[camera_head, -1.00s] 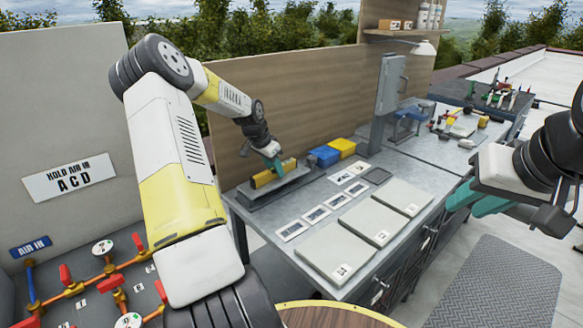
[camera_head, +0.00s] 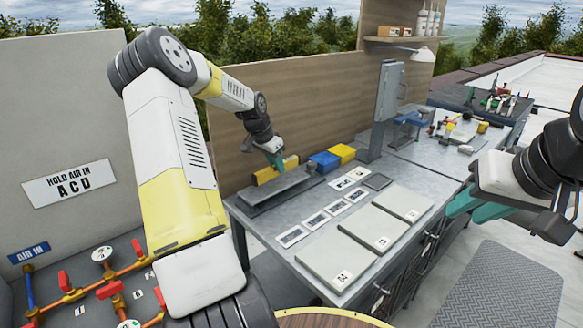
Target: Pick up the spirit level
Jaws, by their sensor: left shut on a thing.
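The spirit level looks like a yellow bar (camera_head: 290,163) at the back left of the grey workbench, by the wooden back wall. My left gripper (camera_head: 277,163) reaches down on it from above and is shut on it. The fingers hide the bar's middle. The bar shows just behind and above a long grey rail (camera_head: 284,186); I cannot tell whether it is clear of everything beneath it. My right gripper (camera_head: 478,207) hangs at the right, in front of the bench and away from the level; its finger gap is not clear.
A blue bin (camera_head: 325,160) and a yellow bin (camera_head: 343,152) stand right of the level. Labelled cards and pale pads (camera_head: 370,242) lie along the bench front. A grey post (camera_head: 386,105) rises farther right. Red-handled valves (camera_head: 65,281) are at lower left.

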